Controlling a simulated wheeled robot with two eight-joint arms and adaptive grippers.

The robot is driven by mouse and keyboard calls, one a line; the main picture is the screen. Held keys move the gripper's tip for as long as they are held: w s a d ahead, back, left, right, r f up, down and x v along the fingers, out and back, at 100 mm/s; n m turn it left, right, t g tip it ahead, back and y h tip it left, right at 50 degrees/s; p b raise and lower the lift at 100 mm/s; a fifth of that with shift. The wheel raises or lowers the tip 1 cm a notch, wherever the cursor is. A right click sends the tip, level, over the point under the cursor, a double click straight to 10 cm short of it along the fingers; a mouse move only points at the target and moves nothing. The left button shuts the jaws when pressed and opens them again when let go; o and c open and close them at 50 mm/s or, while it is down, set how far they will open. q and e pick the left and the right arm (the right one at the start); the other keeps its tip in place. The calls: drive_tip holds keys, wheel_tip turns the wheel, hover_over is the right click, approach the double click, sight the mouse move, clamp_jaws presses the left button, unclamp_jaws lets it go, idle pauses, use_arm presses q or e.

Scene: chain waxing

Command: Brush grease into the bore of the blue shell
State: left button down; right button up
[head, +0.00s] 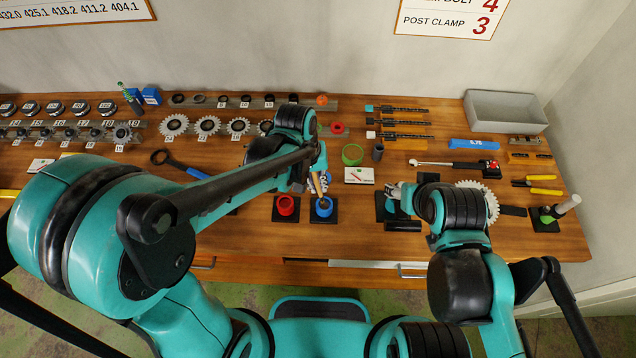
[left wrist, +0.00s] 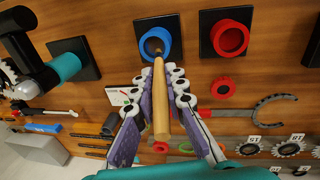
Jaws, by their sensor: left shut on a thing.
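The blue shell (head: 324,207) is a short upright ring on a black square pad; it also shows in the left wrist view (left wrist: 147,37). My left gripper (head: 314,184) is shut on the wooden handle of a brush (left wrist: 161,105). The brush tilts down, and its dark tip shows inside the ring of the blue shell. I cannot tell how deep the tip is or whether it touches the bore wall.
A red shell (head: 286,205) on its own black pad stands close left of the blue one. A green ring (head: 352,154) and a small white card (head: 359,175) lie behind. A blue-handled wrench (head: 184,165) lies to the left. A grey bin (head: 505,109) stands at back right.

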sight(317, 178)
use_arm(q)
drive_tip(key=shift+r+p, duration=2.3)
drive_tip(key=shift+r, duration=1)
drive_tip(key=shift+f, duration=0.15)
